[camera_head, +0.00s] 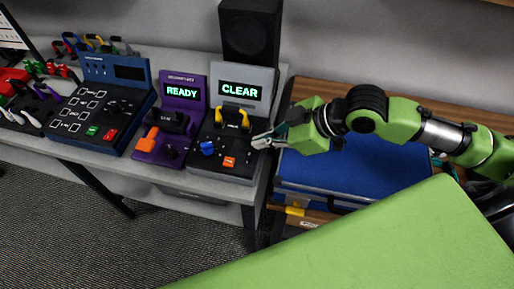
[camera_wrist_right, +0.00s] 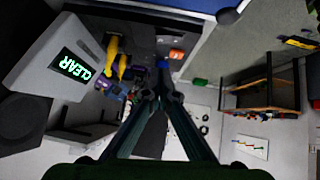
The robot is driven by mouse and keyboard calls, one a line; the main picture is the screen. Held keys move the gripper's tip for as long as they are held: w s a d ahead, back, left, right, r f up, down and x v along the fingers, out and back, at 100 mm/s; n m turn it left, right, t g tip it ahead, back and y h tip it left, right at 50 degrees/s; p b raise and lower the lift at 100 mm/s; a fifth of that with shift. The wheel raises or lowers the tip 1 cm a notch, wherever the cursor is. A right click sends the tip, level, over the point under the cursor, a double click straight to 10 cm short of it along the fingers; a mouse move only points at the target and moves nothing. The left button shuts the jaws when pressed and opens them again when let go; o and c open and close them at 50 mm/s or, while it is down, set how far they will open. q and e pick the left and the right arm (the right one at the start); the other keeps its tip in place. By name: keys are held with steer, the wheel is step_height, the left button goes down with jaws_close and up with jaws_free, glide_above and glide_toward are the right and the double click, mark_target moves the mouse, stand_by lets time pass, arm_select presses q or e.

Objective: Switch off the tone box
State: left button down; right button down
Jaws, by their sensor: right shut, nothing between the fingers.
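A grey box with a lit CLEAR display (camera_head: 241,91) stands on the light bench; its sloped black panel carries a yellow two-pronged part (camera_head: 232,117), a blue knob (camera_head: 207,148) and an orange button (camera_head: 229,161). I cannot tell from any label whether this is the tone box. My right gripper (camera_head: 262,142) is shut and empty at the panel's right edge; I cannot tell if it touches. In the right wrist view the shut fingertips (camera_wrist_right: 160,68) appear near the orange button (camera_wrist_right: 176,54), with the CLEAR display (camera_wrist_right: 75,67) at left. My left gripper is not in view.
Left of the grey box stand a purple box with a READY display (camera_head: 182,92) and a blue keypad box (camera_head: 105,105). A black speaker (camera_head: 250,32) stands behind. A blue surface (camera_head: 350,170) lies under my right arm.

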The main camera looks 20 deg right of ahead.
mark_target(248, 154)
steer(key=shift+x, duration=1.25)
step_height(248, 154, down, 3)
steer(key=shift+w+d+r+p, duration=0.1)
steer(key=shift+r+p, duration=0.15)
steer(key=shift+p, duration=0.15)
steer(key=shift+d+f, duration=0.1)
steer(key=shift+f, duration=0.55)
steer(key=shift+f, duration=0.2)
